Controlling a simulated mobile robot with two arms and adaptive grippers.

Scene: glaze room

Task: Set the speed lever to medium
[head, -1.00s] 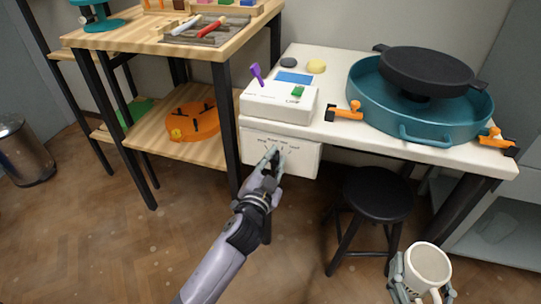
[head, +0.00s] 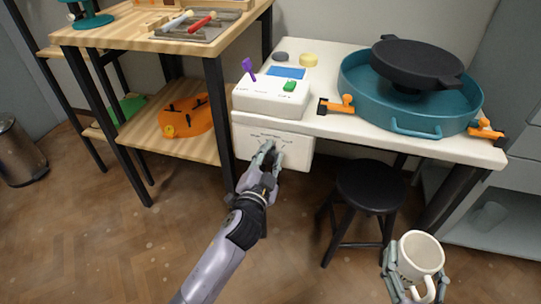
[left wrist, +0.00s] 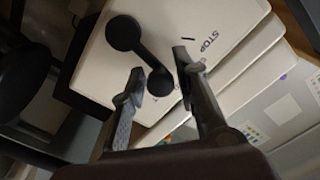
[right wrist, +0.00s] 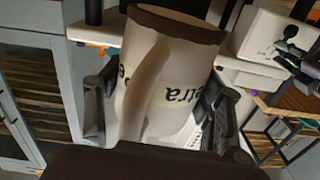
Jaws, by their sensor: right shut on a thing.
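The black speed lever (left wrist: 140,52) sits on a white panel with a STOP label in the left wrist view. It has a round hub and an arm ending in a rounded knob. My left gripper (left wrist: 158,75) is open, with its fingers on either side of the knob; contact is unclear. In the head view, my left gripper (head: 267,157) is at the front of the white control box (head: 298,152) under the table edge and hides the lever. My right gripper (right wrist: 165,95) is shut on a cream mug (right wrist: 175,85), also visible in the head view (head: 420,252).
Above the box, a white console (head: 268,100) carries a purple lever (head: 248,67) and a green control (head: 290,86). A teal basin (head: 400,125) with a black wheel head (head: 415,62) is on the table (head: 335,128). A black stool (head: 370,187) stands below.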

